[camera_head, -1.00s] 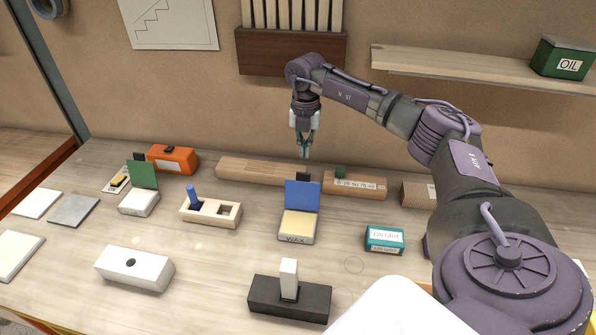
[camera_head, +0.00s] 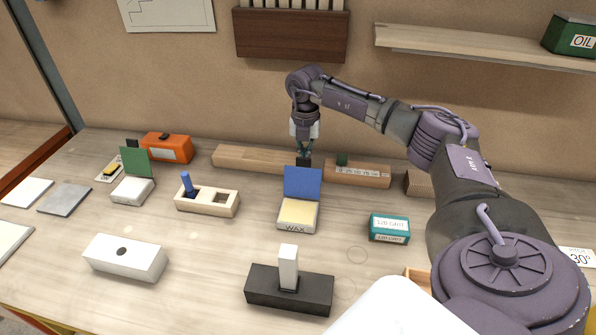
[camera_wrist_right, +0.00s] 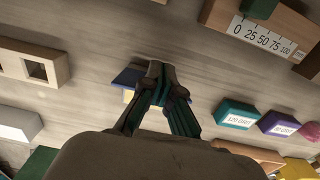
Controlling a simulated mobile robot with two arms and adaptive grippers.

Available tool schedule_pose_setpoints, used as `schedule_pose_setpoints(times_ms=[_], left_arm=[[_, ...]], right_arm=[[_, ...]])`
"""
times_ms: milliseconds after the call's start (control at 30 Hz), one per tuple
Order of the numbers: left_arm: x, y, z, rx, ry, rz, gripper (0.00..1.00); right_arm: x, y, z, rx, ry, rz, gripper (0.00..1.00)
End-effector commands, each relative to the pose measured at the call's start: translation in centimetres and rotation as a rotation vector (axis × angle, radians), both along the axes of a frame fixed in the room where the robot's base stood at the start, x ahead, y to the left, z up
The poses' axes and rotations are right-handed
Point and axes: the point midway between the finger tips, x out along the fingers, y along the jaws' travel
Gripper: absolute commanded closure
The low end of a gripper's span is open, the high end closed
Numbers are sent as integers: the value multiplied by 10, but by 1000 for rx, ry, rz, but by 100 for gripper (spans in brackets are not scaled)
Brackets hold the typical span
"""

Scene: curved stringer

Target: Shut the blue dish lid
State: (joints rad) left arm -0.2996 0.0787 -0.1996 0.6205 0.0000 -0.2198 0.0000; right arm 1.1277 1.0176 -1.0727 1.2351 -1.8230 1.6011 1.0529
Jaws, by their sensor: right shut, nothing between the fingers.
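The blue lid (camera_head: 302,182) stands raised at the back of a small pale dish (camera_head: 297,215) marked WAX, with a yellow fill. A black tab shows above the lid's top edge. My right gripper (camera_head: 304,158) is shut and empty, just behind and above the lid, close to the tab; I cannot tell whether they touch. In the right wrist view the shut fingers (camera_wrist_right: 160,75) cover part of the blue lid (camera_wrist_right: 127,77). My left gripper is not in view.
A dish with a raised green lid (camera_head: 136,162) stands at the left. A wooden block with a blue peg (camera_head: 207,201) is left of the wax dish, and a teal grit box (camera_head: 389,228) is right. A dark block with a white post (camera_head: 289,288) stands in front.

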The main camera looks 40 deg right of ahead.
Motion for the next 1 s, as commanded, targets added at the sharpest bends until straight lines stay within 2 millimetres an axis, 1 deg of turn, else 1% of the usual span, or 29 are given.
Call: schedule_pose_setpoints(times_ms=[233,1000], left_arm=[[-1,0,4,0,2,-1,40],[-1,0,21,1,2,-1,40]], right_arm=[[-4,5,1,-1,1,1,100],[-33,42,1,0,1,2,100]])
